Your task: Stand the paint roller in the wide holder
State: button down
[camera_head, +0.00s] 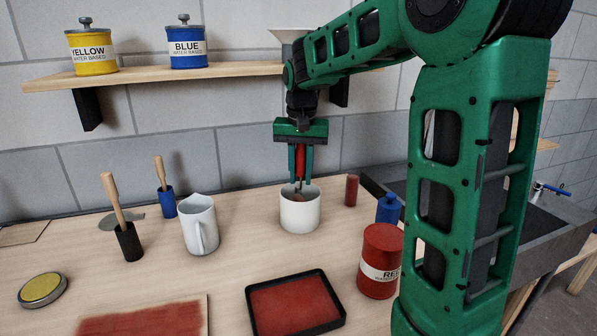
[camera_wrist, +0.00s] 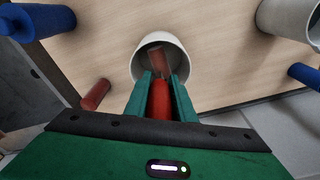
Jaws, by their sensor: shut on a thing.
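The paint roller (camera_head: 300,161) has a red handle, a thin metal rod and a brownish-red roller end. My gripper (camera_head: 300,179) is shut on its red handle and points down over the white wide holder (camera_head: 300,214). The roller hangs about upright with its lower end within the holder's mouth. In the wrist view the roller (camera_wrist: 160,99) reaches from between the fingers (camera_wrist: 162,80) into the round opening of the holder (camera_wrist: 176,42). Whether the roller touches the holder's bottom is hidden.
A white jug (camera_head: 199,226), a black holder (camera_head: 128,243) and a blue holder (camera_head: 167,203) stand to the left. A red cylinder (camera_head: 351,190), a blue bottle (camera_head: 388,210) and a red paint tin (camera_head: 379,262) stand right. A black-rimmed tray (camera_head: 256,318) lies in front.

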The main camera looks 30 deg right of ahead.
jog(key=c, duration=1.4)
grip_release()
jog(key=shift+c, duration=0.2)
jog(key=r, duration=1)
jog(key=shift+s+a+r, duration=0.25)
jog(key=shift+s+a, duration=0.05)
jog(key=shift+s, duration=0.1)
jog(key=shift+s, duration=0.1)
